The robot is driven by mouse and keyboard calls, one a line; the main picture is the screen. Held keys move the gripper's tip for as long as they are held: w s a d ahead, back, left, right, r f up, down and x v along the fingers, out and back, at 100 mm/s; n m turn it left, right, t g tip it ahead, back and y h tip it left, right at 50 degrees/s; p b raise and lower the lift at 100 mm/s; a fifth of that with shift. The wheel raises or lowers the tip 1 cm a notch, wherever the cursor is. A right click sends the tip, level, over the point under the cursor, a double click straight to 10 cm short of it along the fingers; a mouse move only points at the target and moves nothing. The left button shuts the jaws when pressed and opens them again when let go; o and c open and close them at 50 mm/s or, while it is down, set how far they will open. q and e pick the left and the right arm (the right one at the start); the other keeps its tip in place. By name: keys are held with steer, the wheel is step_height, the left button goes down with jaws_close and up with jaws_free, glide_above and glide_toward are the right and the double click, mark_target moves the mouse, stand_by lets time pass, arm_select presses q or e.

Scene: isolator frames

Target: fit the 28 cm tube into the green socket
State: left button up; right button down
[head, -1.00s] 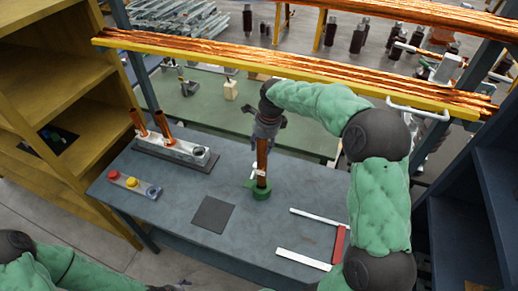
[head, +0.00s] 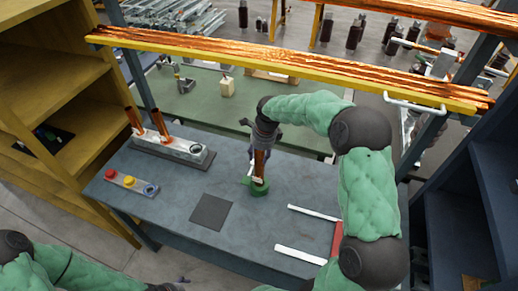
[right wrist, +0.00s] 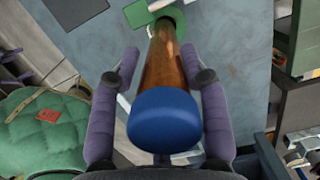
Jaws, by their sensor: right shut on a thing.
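The copper-coloured tube (head: 259,166) stands nearly upright, its lower end at the green socket (head: 255,188) on the grey table. In the right wrist view the tube (right wrist: 165,70) has a blue cap at its near end, and its far end meets the green ring of the socket (right wrist: 178,18). How deep it sits inside cannot be told. My right gripper (head: 262,148) is shut on the tube above the socket; its purple fingers flank the tube in the right wrist view (right wrist: 160,72). My left arm is at the lower left, its gripper barely showing at the bottom edge.
A grey rack (head: 170,147) with two copper tubes stands at the back left. A button box (head: 131,183) lies in front of it. A dark square mat (head: 211,211), white strips (head: 300,255) and a red bar (head: 337,240) lie nearby. A yellow beam (head: 300,65) crosses behind.

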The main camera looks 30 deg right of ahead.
steer(key=shift+w, duration=0.1)
steer(key=c, duration=0.6)
jaws_free()
steer(key=shift+c, duration=0.2)
steer(key=shift+s+d+r, duration=0.1)
steer(key=shift+s+r, duration=0.1)
steer(key=shift+r, duration=1.1)
steer(key=shift+s+d+r, duration=0.1)
steer(key=shift+s+r, duration=0.15)
steer(key=shift+r, duration=1)
steer(key=shift+s+d+r, duration=0.1)
steer(key=shift+s+r, duration=0.1)
steer(key=shift+r, duration=1.1)
steer(key=shift+f, duration=0.1)
